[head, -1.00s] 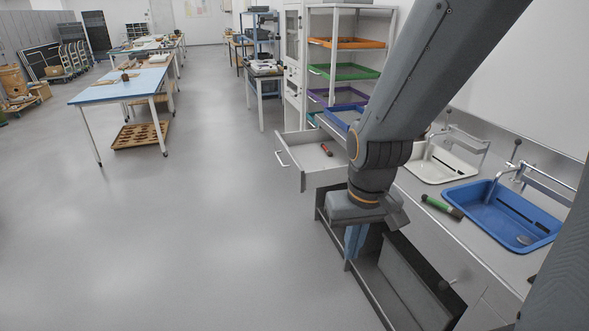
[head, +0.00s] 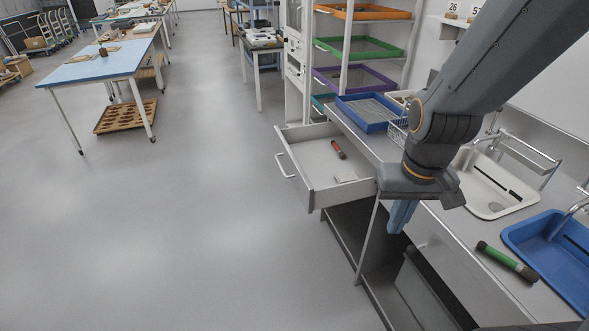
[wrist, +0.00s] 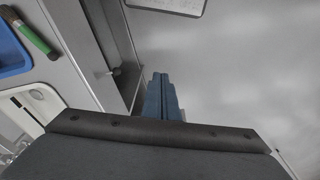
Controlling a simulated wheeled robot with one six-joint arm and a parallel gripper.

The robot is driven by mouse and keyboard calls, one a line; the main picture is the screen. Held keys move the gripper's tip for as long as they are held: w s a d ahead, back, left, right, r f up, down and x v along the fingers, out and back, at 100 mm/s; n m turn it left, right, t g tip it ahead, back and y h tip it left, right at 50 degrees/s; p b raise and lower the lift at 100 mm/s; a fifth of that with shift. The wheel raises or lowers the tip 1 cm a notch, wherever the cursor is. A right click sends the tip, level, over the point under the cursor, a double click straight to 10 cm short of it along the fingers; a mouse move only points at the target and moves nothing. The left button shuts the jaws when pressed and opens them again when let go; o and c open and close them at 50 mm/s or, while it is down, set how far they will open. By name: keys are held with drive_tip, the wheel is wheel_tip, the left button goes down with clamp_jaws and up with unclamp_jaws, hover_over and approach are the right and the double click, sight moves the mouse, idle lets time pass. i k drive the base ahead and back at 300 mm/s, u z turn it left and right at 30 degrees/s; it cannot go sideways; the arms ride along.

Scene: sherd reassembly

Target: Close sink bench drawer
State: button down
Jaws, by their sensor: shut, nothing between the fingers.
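The sink bench drawer (head: 314,191) is pulled out from the bench in the head view, left of my arm. Its pale handle (head: 284,166) is on the left-facing front. A red-handled tool (head: 338,149) and a small pale item (head: 345,179) lie inside. My gripper (head: 401,216) points down in front of the bench, to the right of the drawer and apart from its handle. Its blue fingers are together and empty, and they also show in the wrist view (wrist: 162,98). The drawer is not clearly seen in the wrist view.
The sink bench (head: 456,240) carries a white basin (head: 490,205), a blue basin (head: 560,250) and a green-handled tool (head: 505,262). A blue tray (head: 372,112) sits behind the drawer. Shelves (head: 355,47) stand farther back. The floor (head: 200,240) left of the drawer is clear.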

sight(307, 155)
drive_tip(key=u, duration=0.3)
drive_tip(key=i, duration=0.85)
drive_tip(key=u, duration=0.35)
